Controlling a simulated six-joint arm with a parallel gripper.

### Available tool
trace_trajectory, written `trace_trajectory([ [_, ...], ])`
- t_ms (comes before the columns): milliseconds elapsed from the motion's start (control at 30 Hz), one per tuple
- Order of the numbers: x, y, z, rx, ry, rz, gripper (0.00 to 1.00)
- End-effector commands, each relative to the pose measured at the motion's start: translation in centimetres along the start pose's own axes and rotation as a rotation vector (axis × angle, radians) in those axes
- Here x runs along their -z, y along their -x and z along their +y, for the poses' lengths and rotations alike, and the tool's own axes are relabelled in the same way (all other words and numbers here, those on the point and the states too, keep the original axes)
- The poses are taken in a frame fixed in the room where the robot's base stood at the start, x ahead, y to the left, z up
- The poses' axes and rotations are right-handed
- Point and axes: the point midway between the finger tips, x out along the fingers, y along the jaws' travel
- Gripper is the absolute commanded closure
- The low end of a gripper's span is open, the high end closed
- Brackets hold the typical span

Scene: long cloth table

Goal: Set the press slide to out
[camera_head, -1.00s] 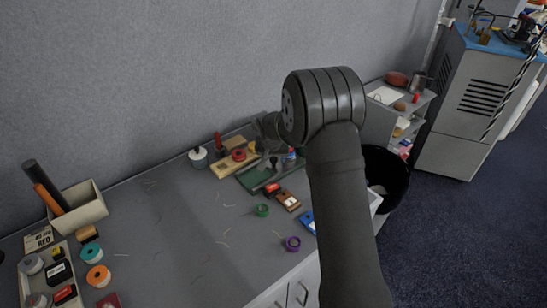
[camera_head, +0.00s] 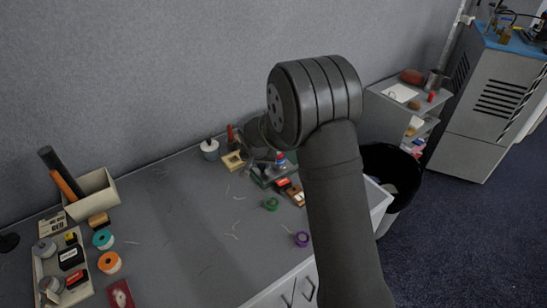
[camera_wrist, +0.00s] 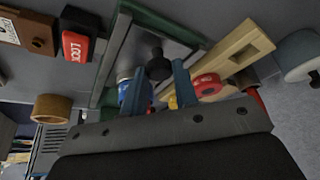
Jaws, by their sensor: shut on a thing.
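The press (camera_wrist: 112,60) lies below my wrist, with a green frame around a grey metal slide plate (camera_wrist: 178,50). A black knob (camera_wrist: 157,53) stands on the plate. In the wrist view my gripper (camera_wrist: 158,70) has its two blue fingers on either side of the knob, shut on it. In the head view the press (camera_head: 262,178) shows only in part beside my arm, and my fingers are hard to make out there. I cannot tell how far the slide is drawn out.
A pale wooden block (camera_wrist: 236,52) and a red tape roll (camera_wrist: 207,86) lie close to the right of the press. A red-and-black lock block (camera_wrist: 77,46) and a brown cylinder (camera_wrist: 50,107) lie to its left. Purple (camera_head: 301,239) and green (camera_head: 270,204) rings lie nearer the table's front.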

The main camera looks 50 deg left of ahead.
Motion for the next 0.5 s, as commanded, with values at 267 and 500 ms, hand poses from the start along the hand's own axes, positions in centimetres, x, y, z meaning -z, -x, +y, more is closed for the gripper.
trace_trajectory([
  [267, -0.38, 0.17, -0.46, 0.002, 0.000, -0.001, 1.00],
  [500, -0.37, 0.15, -0.43, 0.002, 0.000, -0.001, 0.52],
])
